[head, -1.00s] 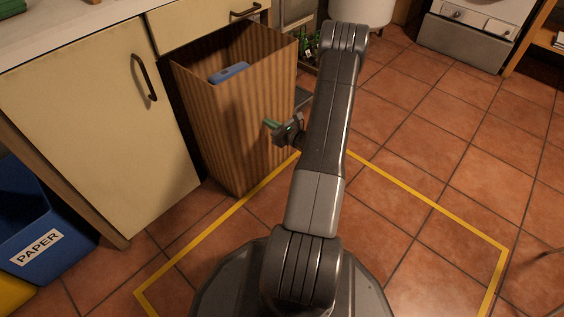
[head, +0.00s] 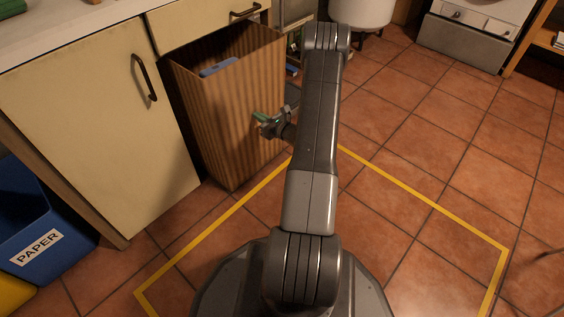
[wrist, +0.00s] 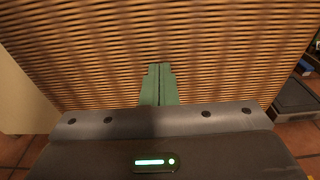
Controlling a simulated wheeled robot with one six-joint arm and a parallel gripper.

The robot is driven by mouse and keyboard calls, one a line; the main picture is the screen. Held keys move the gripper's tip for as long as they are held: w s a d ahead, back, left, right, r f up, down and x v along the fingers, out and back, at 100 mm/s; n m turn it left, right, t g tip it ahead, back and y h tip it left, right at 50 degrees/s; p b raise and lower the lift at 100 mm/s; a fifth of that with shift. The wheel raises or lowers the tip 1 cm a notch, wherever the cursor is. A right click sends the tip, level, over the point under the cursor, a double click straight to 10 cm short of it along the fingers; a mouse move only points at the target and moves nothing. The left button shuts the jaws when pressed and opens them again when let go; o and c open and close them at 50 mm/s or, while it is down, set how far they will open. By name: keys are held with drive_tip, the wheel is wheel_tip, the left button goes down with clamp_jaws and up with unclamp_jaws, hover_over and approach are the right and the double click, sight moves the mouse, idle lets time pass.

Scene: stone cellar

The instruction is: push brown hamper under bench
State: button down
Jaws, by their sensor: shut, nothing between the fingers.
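The brown hamper (head: 232,120) is a tall, open-topped box with a ribbed wicker look. It stands upright on the floor, partly in the gap under the drawer and counter (head: 80,27), which look like the bench. A blue object (head: 219,68) shows inside it. My gripper (head: 258,116) has green fingers and is shut and empty, at the hamper's near right face. In the wrist view the fingers (wrist: 159,84) point at the wicker wall (wrist: 160,45), which fills most of the picture. They touch it or nearly so; I cannot tell which.
A cream cupboard (head: 95,130) stands left of the hamper. A blue paper bin (head: 40,225) is at the lower left. A white round pot (head: 362,12) and a stove (head: 470,30) stand at the back. Tiled floor (head: 440,150) to the right is clear.

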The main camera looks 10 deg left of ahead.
drive_tip(key=shift+w+a, duration=0.2)
drive_tip(key=shift+a, duration=0.15)
drive_tip(key=shift+r+x, duration=0.15)
drive_tip(key=shift+x, duration=1.35)
drive_tip(key=shift+r+x, duration=0.15)
drive_tip(key=shift+x, duration=1.35)
drive_tip(key=shift+r+x, duration=0.15)
drive_tip(key=shift+x, duration=1.35)
drive_tip(key=shift+r+x, duration=0.15)
drive_tip(key=shift+x, duration=1.35)
drive_tip(key=shift+w+a, duration=0.2)
drive_tip(key=shift+a, duration=0.15)
drive_tip(key=f+v, duration=0.1)
drive_tip(key=v, duration=1.1)
